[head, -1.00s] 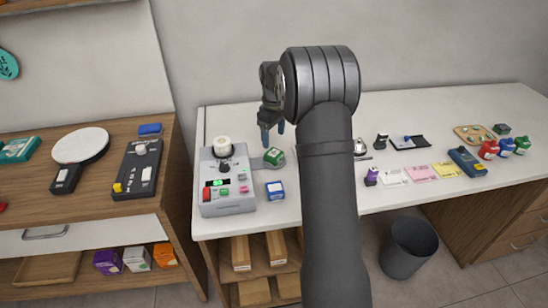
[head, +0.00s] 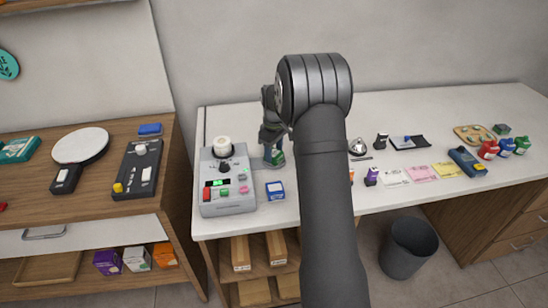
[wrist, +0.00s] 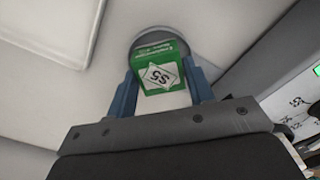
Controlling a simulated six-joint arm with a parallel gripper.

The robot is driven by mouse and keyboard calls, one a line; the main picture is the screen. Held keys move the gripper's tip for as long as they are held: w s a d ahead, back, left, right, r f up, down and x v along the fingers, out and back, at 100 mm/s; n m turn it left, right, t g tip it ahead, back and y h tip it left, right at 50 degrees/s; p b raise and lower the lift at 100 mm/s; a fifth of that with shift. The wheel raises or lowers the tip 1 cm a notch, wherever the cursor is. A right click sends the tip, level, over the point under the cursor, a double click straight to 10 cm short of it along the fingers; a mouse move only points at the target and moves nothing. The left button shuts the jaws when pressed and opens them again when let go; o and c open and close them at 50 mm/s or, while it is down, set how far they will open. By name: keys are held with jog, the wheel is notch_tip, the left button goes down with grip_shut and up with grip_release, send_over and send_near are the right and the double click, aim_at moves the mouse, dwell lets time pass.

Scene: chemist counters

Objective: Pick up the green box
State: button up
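The green box (head: 279,157) stands on a small round grey pad at the right side of the grey device, partly hidden by my gripper in the head view. In the wrist view the green box (wrist: 160,68) shows its green top with a white label marked "S5". My gripper (wrist: 161,72) points down over it, with one blue finger on each side of the box. The fingers are apart and very close to its sides; no firm grip shows. In the head view my gripper (head: 273,155) is low at the pad.
The grey device (head: 228,180) with buttons stands just left of my gripper. A blue box (head: 275,190) sits on the counter in front. A service bell (head: 358,146), cards and several bottles lie to the right. The counter (head: 240,118) behind is clear.

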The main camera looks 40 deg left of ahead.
jog(key=c, duration=0.6)
jog(key=shift+o, duration=0.2)
jog(key=shift+r, duration=0.1)
